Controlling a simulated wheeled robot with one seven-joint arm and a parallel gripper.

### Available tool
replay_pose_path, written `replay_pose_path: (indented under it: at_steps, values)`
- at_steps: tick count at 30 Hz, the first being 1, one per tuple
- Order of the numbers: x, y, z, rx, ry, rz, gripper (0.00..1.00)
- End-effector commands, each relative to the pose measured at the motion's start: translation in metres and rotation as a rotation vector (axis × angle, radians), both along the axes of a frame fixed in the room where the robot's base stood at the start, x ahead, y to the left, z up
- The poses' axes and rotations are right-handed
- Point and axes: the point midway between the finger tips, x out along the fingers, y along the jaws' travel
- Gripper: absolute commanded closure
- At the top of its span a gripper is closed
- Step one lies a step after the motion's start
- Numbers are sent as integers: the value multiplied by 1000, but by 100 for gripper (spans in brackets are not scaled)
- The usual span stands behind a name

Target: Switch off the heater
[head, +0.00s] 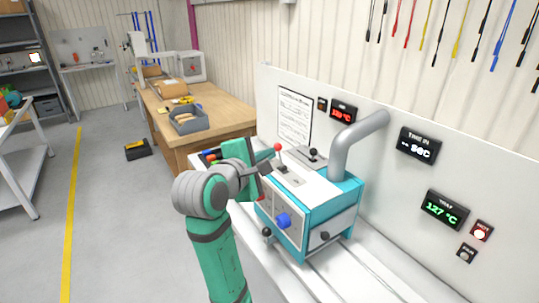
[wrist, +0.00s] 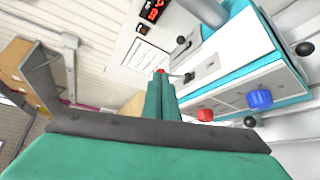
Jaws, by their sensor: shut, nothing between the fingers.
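The heater appears to be the teal and white machine (head: 305,200) on the bench; no label on it is readable. Its top has a red-tipped lever (head: 278,148) and a black-tipped lever (head: 313,153). Its front has a blue knob (head: 284,220), also in the wrist view (wrist: 259,99), and a red knob (wrist: 205,115), mostly hidden in the head view. My gripper (head: 267,166) is shut and empty, beside the red-tipped lever. In the wrist view, the red tip (wrist: 160,71) shows just past the closed fingers (wrist: 161,80); I cannot tell whether they touch.
Black knobs (head: 266,232) (head: 324,236) stick out low on the machine. A grey pipe (head: 358,140) rises behind it to the panel. The panel has a red display (head: 343,114), a green 127 °C tray display (head: 445,209) and a lit red lamp (head: 480,231).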

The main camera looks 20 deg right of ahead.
Motion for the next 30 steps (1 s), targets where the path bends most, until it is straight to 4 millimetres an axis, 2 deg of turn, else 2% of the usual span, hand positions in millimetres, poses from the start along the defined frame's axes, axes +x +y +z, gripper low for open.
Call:
replay_pose_path:
  at_steps: [3,9,17,25,28,30]
  values:
    - [-14,24,11,-1,-4,13,100]
    - [-30,47,21,-1,-3,22,100]
    - [-37,52,25,0,-1,19,100]
    - [-38,46,24,0,-1,10,100]
    - [-36,45,14,5,-4,14,100]
    - [-32,48,-2,14,-13,25,100]
